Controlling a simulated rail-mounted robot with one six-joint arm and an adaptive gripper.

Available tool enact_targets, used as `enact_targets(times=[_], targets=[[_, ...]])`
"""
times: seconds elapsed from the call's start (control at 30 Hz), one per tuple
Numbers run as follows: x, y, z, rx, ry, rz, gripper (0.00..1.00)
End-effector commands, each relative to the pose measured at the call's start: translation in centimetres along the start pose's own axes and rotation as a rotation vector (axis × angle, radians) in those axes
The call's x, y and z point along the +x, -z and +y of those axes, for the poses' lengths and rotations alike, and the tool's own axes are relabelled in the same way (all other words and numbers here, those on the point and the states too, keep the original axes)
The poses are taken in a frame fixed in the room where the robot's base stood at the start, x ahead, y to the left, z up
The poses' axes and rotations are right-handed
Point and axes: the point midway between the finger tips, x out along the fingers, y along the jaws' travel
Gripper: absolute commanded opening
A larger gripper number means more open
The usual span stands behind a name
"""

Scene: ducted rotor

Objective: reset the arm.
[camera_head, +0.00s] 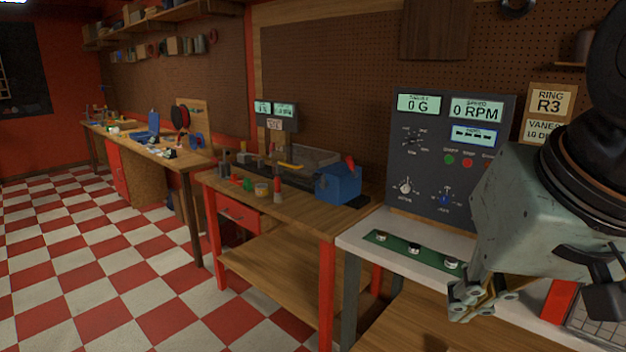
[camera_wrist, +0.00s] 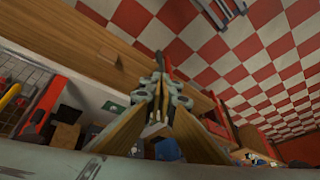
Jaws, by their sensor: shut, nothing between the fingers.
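My gripper (camera_head: 466,312) is at the right of the head view, in front of the grey bench and just below the level of its top. Its fingers are together and hold nothing. In the wrist view my gripper (camera_wrist: 160,62) points away from the camera with its fingertips close together, over a wooden surface and the checkered floor. A large part of my arm fills the right edge of the head view and hides part of the bench behind it.
A dark control panel (camera_head: 420,165) reading 0 G and 0 RPM stands on the grey bench (camera_head: 362,238). A green strip with several knobs (camera_head: 414,249) lies at its front edge. A wooden workbench (camera_head: 335,217) with a blue box (camera_head: 338,186) stands to the left. The checkered floor (camera_head: 120,270) is clear.

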Motion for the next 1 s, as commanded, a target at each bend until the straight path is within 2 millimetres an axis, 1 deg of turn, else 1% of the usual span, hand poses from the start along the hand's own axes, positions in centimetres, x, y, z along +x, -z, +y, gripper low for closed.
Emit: enact_targets(times=[0.03,0.1,0.2,0.3,0.4,0.57,1.0], targets=[[-0.5,-1.4,0.4,-0.024,-0.008,-0.016,0.00],[-0.9,-3.3,0.9,-0.058,-0.018,-0.041,0.00],[-1.6,-5.5,1.6,-0.101,-0.032,-0.072,0.00],[-2.0,-7.2,2.1,-0.132,-0.041,-0.096,0.00],[-2.3,-8.2,2.5,-0.151,-0.048,-0.112,0.00],[-2.4,-8.8,2.7,-0.162,-0.052,-0.121,0.00],[-2.4,-8.8,2.6,-0.161,-0.052,-0.120,0.00]])
